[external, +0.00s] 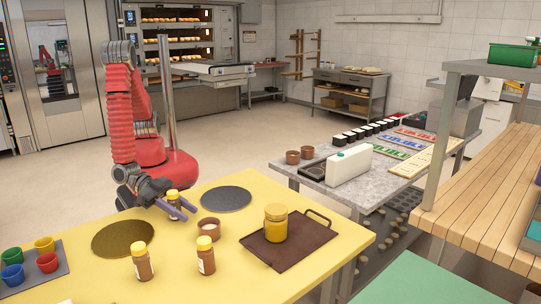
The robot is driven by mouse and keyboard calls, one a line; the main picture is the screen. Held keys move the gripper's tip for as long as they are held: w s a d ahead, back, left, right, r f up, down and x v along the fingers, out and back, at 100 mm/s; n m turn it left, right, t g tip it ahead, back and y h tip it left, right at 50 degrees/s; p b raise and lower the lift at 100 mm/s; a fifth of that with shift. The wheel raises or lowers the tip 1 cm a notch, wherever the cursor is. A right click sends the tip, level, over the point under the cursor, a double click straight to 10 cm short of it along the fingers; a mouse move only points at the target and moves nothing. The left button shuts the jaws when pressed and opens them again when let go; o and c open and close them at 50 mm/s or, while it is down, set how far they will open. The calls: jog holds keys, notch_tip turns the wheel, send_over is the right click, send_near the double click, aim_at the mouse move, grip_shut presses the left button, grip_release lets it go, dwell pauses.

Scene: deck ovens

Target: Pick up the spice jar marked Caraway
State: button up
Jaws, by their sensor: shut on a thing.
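My gripper (176,209) is at the back part of the yellow table, shut on a small spice jar (173,196) with a yellow lid. The fingers partly cover this jar, and it looks upright. I cannot tell whether its base touches the table. Two similar jars with yellow lids and brown contents stand nearer the front: one jar (142,262) at the left and another jar (206,256) to its right. The writing on the labels is too small to read, so I cannot tell which one is marked Caraway.
A brown tray (290,257) holds a large yellow jar (276,223). Coloured cups stand on a grey tray (63,269) at left.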

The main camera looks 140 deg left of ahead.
jog(key=shift+r, duration=0.1)
notch_tip(320, 180, up, 10)
dwell(0.6)
dwell(0.6)
